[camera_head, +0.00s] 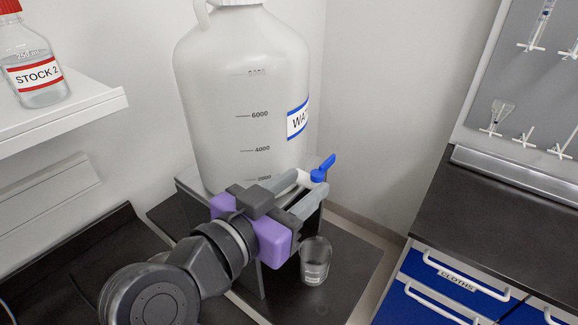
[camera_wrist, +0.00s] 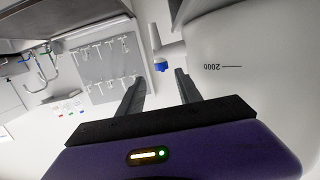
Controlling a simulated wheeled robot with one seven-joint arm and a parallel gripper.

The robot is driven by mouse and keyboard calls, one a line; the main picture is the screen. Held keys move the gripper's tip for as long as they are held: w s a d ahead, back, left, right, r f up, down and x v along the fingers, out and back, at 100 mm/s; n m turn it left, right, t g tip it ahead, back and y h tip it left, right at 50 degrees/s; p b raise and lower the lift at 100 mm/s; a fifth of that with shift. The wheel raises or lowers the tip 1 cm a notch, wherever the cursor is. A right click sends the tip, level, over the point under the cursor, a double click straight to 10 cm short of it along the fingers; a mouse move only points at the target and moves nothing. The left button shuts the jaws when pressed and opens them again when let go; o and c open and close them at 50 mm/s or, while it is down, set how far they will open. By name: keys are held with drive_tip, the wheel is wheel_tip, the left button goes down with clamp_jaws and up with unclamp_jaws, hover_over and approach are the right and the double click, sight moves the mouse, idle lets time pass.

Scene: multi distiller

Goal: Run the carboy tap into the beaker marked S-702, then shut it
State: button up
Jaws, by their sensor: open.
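The carboy (camera_head: 240,90) is a large white translucent jug with graduation marks and a partly hidden blue-edged label starting "WA". Its tap (camera_head: 319,175) has a blue lever (camera_head: 326,165) tilted up to the right. In the wrist view the blue part of the tap (camera_wrist: 161,66) shows beyond and between my fingertips. My gripper (camera_head: 311,185) is open and empty, its fingers pointing at the tap from the near side. A small glass beaker (camera_head: 315,262) stands on the dark lower surface below the tap. Its label is too small to read, and no stream of liquid is visible.
The carboy stands on a raised dark stand (camera_head: 190,181). At right are a dark counter (camera_head: 490,220), blue drawers (camera_head: 440,290) and a pegboard rack (camera_head: 540,90).

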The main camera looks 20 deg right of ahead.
sight(320, 170)
drive_tip(key=shift+w+d, duration=0.15)
drive_tip(key=shift+w, duration=0.2)
drive_tip(key=shift+p+x, duration=1)
drive_tip(key=shift+x, duration=2.8)
clamp_jaws()
